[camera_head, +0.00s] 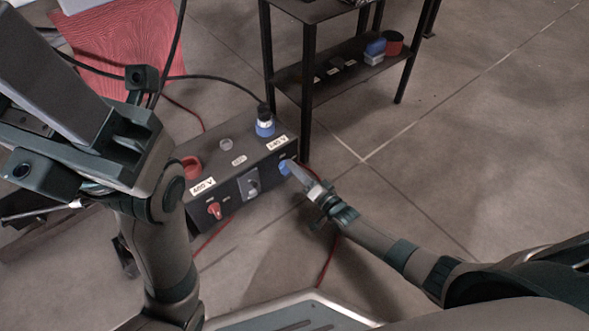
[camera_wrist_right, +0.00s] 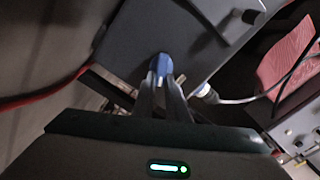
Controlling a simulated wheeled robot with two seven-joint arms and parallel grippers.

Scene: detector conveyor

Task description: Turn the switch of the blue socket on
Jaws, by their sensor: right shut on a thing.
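The black power box (camera_head: 228,184) stands on the floor with a 240 V label by the blue socket (camera_head: 265,126), which has a plug with a black cable in it. The blue switch (camera_head: 285,167) is on the box's front face below that label. My right gripper (camera_head: 295,173) is shut on the blue switch. The right wrist view shows the blue switch (camera_wrist_right: 162,65) between the fingertips (camera_wrist_right: 163,78). Its turned position is hard to read behind the fingers. My left arm fills the left side of the head view, and its finger opening cannot be made out.
The box also has a red socket (camera_head: 190,167), a red switch (camera_head: 214,210) and a grey middle switch (camera_head: 249,184). A black shelf (camera_head: 345,74) with small items stands behind the box. Red cables lie on the floor. The floor at right is mostly clear.

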